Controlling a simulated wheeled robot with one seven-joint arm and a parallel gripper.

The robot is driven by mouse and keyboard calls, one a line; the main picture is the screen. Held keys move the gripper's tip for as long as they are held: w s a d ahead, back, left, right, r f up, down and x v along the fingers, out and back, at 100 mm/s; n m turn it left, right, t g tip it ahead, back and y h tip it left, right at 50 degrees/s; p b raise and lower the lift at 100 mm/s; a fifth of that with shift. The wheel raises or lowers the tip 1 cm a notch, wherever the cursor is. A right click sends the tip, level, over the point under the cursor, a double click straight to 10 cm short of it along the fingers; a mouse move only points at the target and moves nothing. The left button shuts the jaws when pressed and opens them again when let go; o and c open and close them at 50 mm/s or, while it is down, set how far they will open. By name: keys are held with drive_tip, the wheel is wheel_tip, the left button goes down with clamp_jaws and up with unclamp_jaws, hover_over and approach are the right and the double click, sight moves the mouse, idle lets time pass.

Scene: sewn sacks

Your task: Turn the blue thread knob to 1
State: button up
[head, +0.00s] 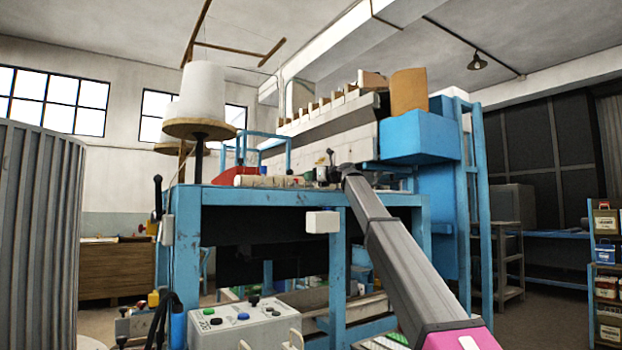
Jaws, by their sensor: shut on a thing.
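My gripper (334,173) is small and far off in the head view, at the end of my grey arm, just above the back of the blue sewing machine table (270,197). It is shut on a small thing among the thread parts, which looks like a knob. My jaws and wrist hide most of it, so its colour and pointer cannot be read. I cannot make out the blue thread knob or its number marks. A few small dark and red knobs (309,178) sit just left of my gripper.
A white thread cone (203,92) stands on a round wooden plate at the left. A control box (245,325) with coloured buttons is at the front below. A white box (322,222) hangs on the table's front edge. A blue cabinet (420,137) stands right of my gripper.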

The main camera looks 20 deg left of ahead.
drive_tip(key=o, duration=0.9)
drive_tip(key=v, duration=1)
drive_tip(key=shift+s+d, duration=0.15)
drive_tip(key=shift+d, duration=0.2)
drive_tip(key=shift+d, duration=0.1)
